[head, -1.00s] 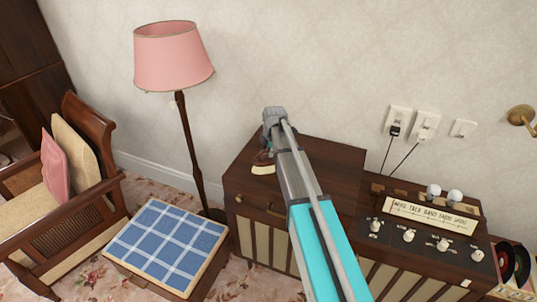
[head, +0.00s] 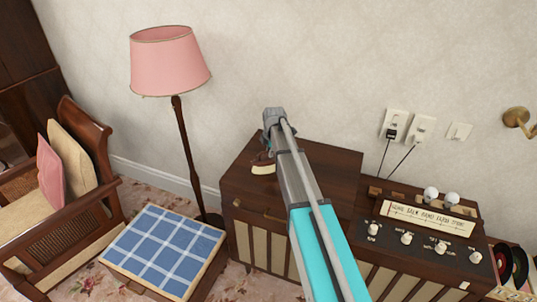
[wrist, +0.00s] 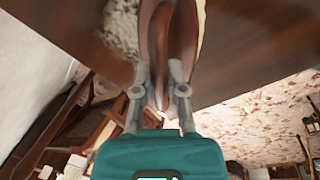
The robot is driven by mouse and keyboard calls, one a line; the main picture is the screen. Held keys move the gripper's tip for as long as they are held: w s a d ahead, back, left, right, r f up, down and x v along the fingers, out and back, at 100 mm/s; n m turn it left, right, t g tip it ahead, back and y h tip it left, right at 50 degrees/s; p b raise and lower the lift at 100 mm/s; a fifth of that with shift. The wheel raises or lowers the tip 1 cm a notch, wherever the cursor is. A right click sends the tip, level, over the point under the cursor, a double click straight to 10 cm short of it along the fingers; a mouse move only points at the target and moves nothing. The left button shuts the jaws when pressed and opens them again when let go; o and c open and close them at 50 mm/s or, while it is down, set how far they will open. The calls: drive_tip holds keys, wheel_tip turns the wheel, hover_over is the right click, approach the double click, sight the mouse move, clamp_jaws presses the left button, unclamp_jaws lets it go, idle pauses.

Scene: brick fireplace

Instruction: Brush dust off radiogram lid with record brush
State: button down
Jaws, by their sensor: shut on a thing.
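The record brush (head: 263,166), brown with a pale bristle edge, is at the left part of the dark wooden radiogram lid (head: 330,168). My gripper (head: 271,147) is shut on it, partly hidden behind my wrist and arm. In the wrist view, my gripper (wrist: 162,80) has its two fingers on either side of the brown brush handle (wrist: 156,28). A patch of pale grey dust (wrist: 121,28) lies on the lid to the left of the brush. Whether the bristles touch the lid is unclear.
A control panel (head: 425,243) with knobs adjoins the lid at right, below wall sockets (head: 405,125). A pink-shaded floor lamp (head: 168,60) stands at left, near a blue checked stool (head: 165,250) and a wooden armchair (head: 70,200). Records (head: 512,262) stand at far right.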

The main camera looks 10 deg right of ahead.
drive_tip(key=shift+w+d, duration=0.3)
drive_tip(key=shift+w, duration=0.1)
drive_tip(key=shift+w, duration=0.1)
drive_tip(key=shift+w+d, duration=0.5)
drive_tip(key=shift+w, duration=0.2)
drive_tip(key=shift+w+d, duration=0.5)
drive_tip(key=shift+w, duration=0.15)
drive_tip(key=shift+w, duration=0.1)
drive_tip(key=shift+w+d, duration=0.95)
drive_tip(key=shift+w, duration=0.3)
drive_tip(key=shift+s, duration=0.1)
drive_tip(key=shift+s+a+f, duration=0.1)
drive_tip(key=shift+s+a, duration=0.4)
drive_tip(key=shift+s, duration=0.2)
drive_tip(key=shift+s+a, duration=0.5)
drive_tip(key=shift+s, duration=0.2)
